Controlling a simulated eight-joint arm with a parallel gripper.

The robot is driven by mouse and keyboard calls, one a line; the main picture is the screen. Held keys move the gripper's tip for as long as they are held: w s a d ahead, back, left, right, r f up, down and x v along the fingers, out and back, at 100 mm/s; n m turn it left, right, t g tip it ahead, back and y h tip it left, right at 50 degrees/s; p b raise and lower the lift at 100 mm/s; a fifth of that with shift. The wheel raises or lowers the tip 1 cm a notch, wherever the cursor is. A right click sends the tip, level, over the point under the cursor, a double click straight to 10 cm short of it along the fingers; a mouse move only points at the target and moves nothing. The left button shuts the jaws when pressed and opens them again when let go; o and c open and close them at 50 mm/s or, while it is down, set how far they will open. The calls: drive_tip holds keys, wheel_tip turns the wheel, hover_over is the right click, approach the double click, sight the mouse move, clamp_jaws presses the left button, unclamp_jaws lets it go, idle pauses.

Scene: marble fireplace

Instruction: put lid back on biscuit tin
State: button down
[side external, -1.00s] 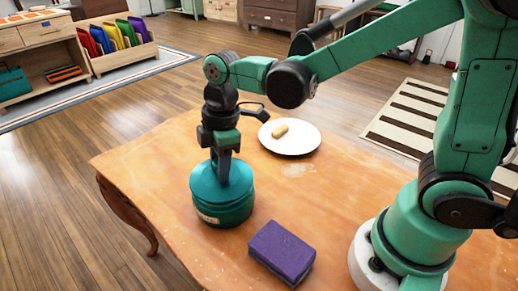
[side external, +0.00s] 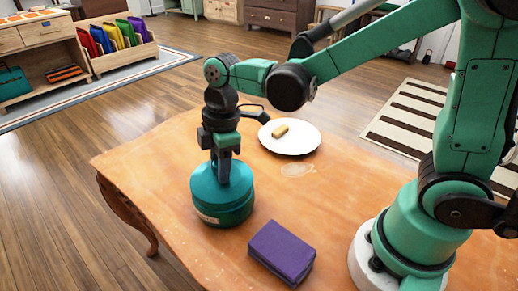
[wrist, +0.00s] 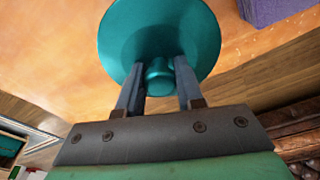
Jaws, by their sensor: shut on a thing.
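The teal biscuit tin (side external: 222,215) stands upright near the left edge of the table. Its teal lid (side external: 240,186) sits over the tin's top, about level, with no clear gap seen between them. In the wrist view the lid (wrist: 118,42) shows from above as a round disc with a small knob (wrist: 158,76) in the middle. My gripper (side external: 223,177) points down over the lid, and its two fingers (wrist: 158,84) are shut on the knob from either side. The lid hides the tin's opening, so I cannot tell whether the rim is fully seated.
A purple block (side external: 282,252) lies on the wooden table (side external: 340,180), in front and right of the tin. A white plate (side external: 300,143) with a biscuit (side external: 280,131) on it stands behind and to the right. The tabletop between them is clear.

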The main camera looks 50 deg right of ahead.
unclamp_jaws()
idle(0.5)
drive_tip(key=shift+r, duration=0.1)
drive_tip(key=shift+r, duration=3.4)
